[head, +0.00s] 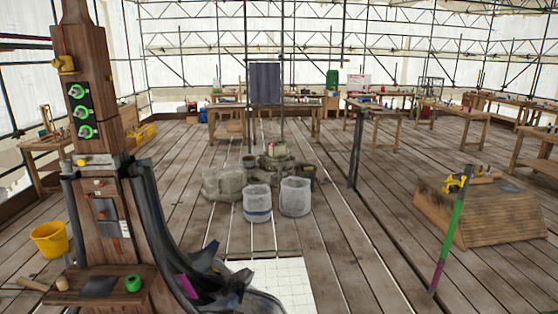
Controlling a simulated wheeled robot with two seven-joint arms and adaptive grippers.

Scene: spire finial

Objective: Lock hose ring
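A tall wooden spire post (85,140) stands at the left in the head view. I cannot tell which, if any, is the hose ring, or whether any is locked; no hose is clearly visible. A yellow fitting (64,65) sits on the post above the panel. Neither of my grippers can be made out in this view.
A dark curved piece (170,230) sweeps down right of the post. A wooden ledge (100,300) holds a green roll (133,283). A yellow bucket (50,239) stands left, two pale bins (295,197) mid-floor. A coloured pole (449,232) stands right.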

